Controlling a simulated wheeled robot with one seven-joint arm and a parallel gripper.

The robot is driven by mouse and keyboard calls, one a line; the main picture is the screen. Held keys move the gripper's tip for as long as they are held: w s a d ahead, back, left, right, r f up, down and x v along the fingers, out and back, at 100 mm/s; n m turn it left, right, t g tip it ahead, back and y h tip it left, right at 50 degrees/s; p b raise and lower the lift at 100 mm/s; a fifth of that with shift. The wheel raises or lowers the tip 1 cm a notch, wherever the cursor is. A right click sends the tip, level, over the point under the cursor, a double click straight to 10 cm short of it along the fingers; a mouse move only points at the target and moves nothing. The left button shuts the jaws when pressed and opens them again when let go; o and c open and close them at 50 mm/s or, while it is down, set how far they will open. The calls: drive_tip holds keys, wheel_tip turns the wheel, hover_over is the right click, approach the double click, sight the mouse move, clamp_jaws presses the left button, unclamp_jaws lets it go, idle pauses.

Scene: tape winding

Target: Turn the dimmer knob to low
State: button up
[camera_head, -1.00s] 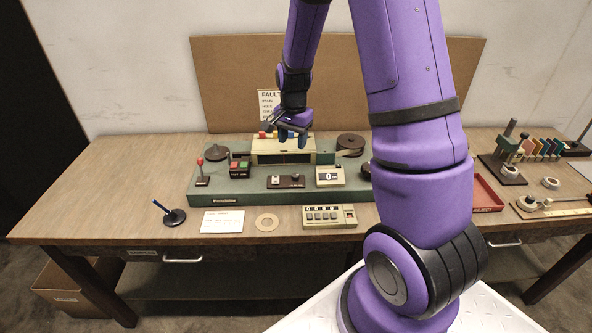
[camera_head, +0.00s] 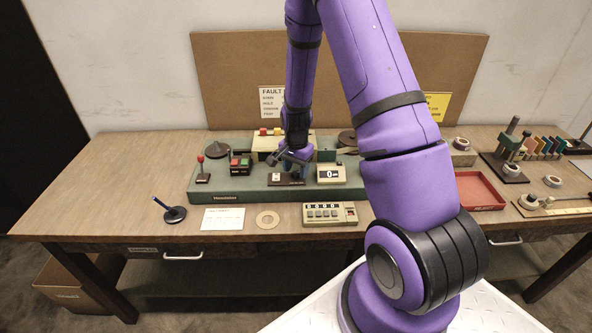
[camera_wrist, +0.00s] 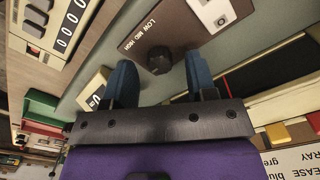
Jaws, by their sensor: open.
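The dimmer knob (camera_wrist: 159,61) is a dark round knob on a brown plate (camera_wrist: 135,38) marked LOW, MID and HIGH in the wrist view. Its pointer direction cannot be told. In the head view the brown plate (camera_head: 272,183) sits on the front of the green machine base, and my gripper mostly hides the knob. My gripper (camera_wrist: 160,62) is open, with one blue finger on each side of the knob. Whether the fingers touch it cannot be told. In the head view my gripper (camera_head: 290,162) points down over the plate.
A meter box (camera_head: 331,175) stands just right of the plate. Red and green buttons (camera_head: 240,164) and a red-topped lever (camera_head: 202,169) stand to the left. A counter box (camera_head: 330,214) lies in front, beside a flat ring (camera_head: 268,220). A red tray (camera_head: 480,190) is at right.

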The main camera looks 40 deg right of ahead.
drive_tip(key=shift+f, duration=0.4)
drive_tip(key=c, duration=0.9)
drive_tip(key=shift+c, duration=0.2)
